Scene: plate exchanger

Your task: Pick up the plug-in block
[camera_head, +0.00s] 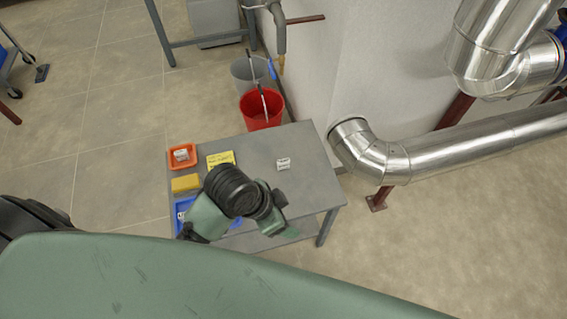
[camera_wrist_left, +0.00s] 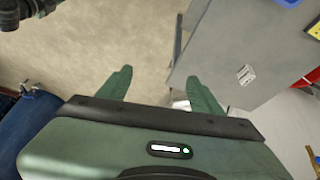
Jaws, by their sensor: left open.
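A small pale block (camera_head: 283,163), which looks like the plug-in block, lies on the right part of the grey table top. It also shows in the left wrist view (camera_wrist_left: 246,75), to the right of the fingers. A second small pale block (camera_head: 181,155) sits in the orange tray, and I cannot tell for sure which one the task means. My left gripper (camera_wrist_left: 158,73) is open, its two green fingers apart, with no block held between them. In the head view its green part (camera_head: 274,222) shows near the table's front edge; its fingertips are unclear. My right gripper is not in view.
The grey table (camera_head: 317,190) also holds an orange tray (camera_head: 170,166), a yellow sheet (camera_head: 220,158), a yellow box (camera_head: 186,183) and a blue tray (camera_head: 180,213). A red bucket (camera_head: 262,110) stands behind it. A large silver pipe (camera_head: 430,160) runs close to its right.

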